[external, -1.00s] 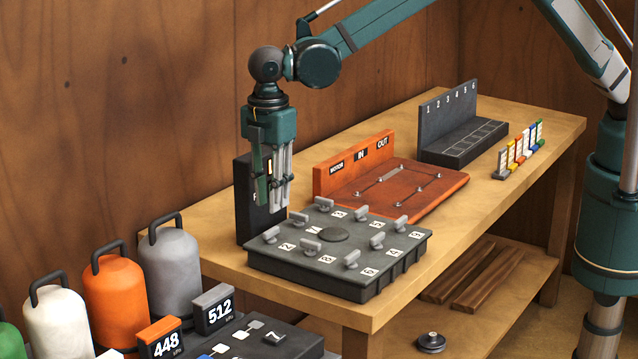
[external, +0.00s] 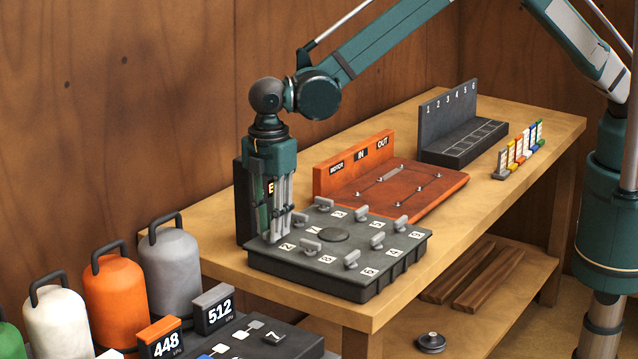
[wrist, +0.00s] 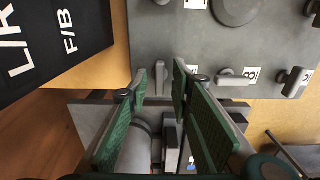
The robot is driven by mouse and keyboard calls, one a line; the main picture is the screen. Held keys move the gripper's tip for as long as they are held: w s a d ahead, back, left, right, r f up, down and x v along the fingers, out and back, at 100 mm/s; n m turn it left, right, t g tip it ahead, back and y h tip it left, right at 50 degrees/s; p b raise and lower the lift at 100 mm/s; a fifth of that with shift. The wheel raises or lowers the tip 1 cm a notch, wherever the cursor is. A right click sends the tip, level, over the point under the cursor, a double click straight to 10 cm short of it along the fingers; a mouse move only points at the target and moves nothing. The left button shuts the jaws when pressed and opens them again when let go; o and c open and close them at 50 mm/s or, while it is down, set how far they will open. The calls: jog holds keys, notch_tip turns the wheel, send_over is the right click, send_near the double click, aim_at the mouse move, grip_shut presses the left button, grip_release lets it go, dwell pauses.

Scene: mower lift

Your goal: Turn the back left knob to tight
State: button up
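A dark grey panel (external: 300,270) with several grey lever-like knobs lies on the bench. My gripper (external: 274,238) points down at the panel's left corner in the external view, its fingertips at about knob height. In the wrist view, my gripper (wrist: 160,85) is open, with its green finger pads on either side of a grey knob (wrist: 160,75) at the panel's edge. I cannot tell whether the pads touch it. Other knobs, such as one in front (external: 310,248), stand clear of my gripper. I cannot tell from markings which knob is the back left one.
A black board (wrist: 50,40) marked L/R and F/B stands close beside my gripper. An orange-red board (external: 410,190) and a slate numbered rack (external: 450,130) are farther along the bench. Grey, orange and white canisters (external: 114,295) stand at the lower left.

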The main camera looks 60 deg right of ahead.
grip_shut()
jog(key=shift+m+b, duration=0.4)
jog(key=shift+f+m+b, duration=0.1)
jog(key=shift+m+b, duration=0.9)
jog(key=shift+m, duration=0.2)
jog(key=m+b, duration=0.2)
jog(key=m, duration=0.1)
jog(key=shift+m, duration=0.3)
jog(key=m+b, duration=0.2)
jog(key=m, duration=0.3)
jog(key=m+b, duration=0.1)
jog(key=m, duration=0.3)
jog(key=shift+m+b, duration=0.3)
